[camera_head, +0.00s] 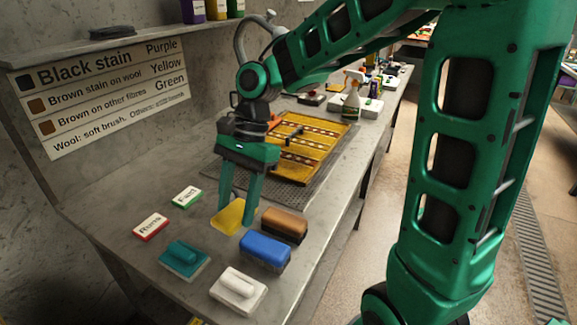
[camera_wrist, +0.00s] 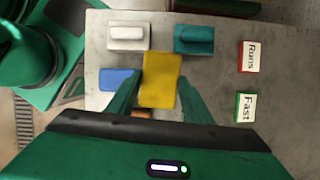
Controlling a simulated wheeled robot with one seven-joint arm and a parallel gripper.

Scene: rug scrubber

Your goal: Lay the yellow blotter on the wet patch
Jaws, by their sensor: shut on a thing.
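The yellow blotter (camera_head: 229,218) is a flat yellow piece at the near part of the bench. My gripper (camera_head: 238,209) points down with its fingers on either side of the blotter and is shut on it. In the wrist view the blotter (camera_wrist: 160,80) lies between the two fingers of my gripper (camera_wrist: 158,92). I cannot tell whether it touches the bench. The patterned yellow-orange rug (camera_head: 308,158) lies on a grey grid mat farther back, partly behind my arm. I cannot make out a wet patch on it.
Around the blotter are a brown brush (camera_head: 285,222), blue brush (camera_head: 264,250), white brush (camera_head: 238,290), teal brush (camera_head: 184,262), a "Runs" card (camera_head: 151,227) and a "Fast" card (camera_head: 187,197). A wall sign (camera_head: 105,95) lists stains and colours.

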